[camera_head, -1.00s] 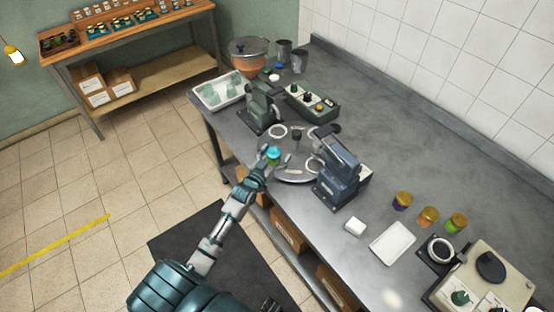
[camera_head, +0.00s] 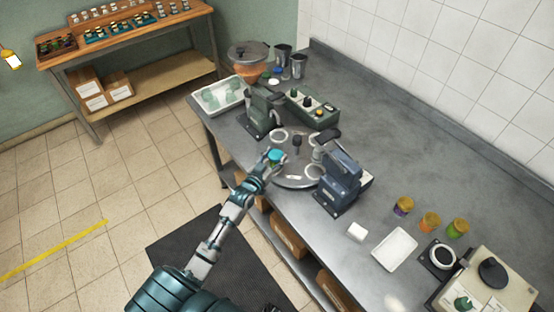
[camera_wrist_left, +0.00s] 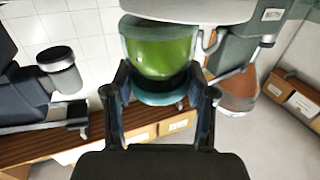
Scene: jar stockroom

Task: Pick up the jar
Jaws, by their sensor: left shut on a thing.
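The jar (camera_head: 275,156) has a teal lid and stands at the near edge of the round turntable on the steel bench. In the left wrist view the jar (camera_wrist_left: 163,52) shows green contents and appears upside down, lid lowest in the picture. My left gripper (camera_head: 274,162) reaches in from the left and is shut on the jar. In the left wrist view its two fingers (camera_wrist_left: 161,88) lie on either side of the jar near the lid. My right gripper is not in view.
The turntable (camera_head: 297,183) has white ring seats. A green machine (camera_head: 261,112) and a blue-grey machine (camera_head: 340,182) flank it closely. The bench's back right is clear.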

